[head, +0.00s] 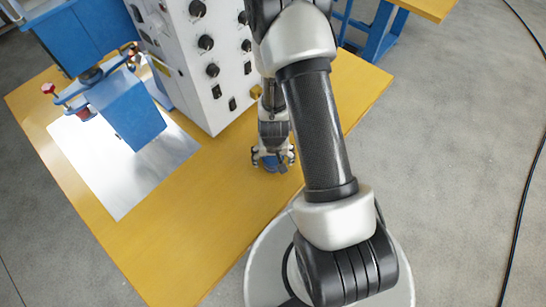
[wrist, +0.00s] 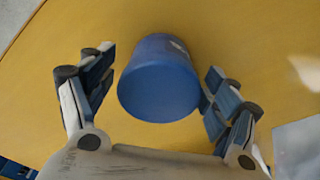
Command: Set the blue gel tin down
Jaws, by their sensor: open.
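The blue gel tin (wrist: 158,80) stands on the yellow table top between my gripper's fingers in the wrist view. In the head view a small part of the blue tin (head: 269,162) shows low between the fingers, mostly hidden by my gripper (head: 273,160). My gripper (wrist: 158,92) is open around the tin. A gap shows on the left finger's side; the right finger is close to the tin, and I cannot tell if it touches.
A white control cabinet with black knobs (head: 213,70) stands just left of my gripper. A blue press head (head: 133,115) hangs over a silver plate (head: 107,190). The yellow table (head: 190,245) is clear in front. A cable (head: 524,190) lies on the floor at right.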

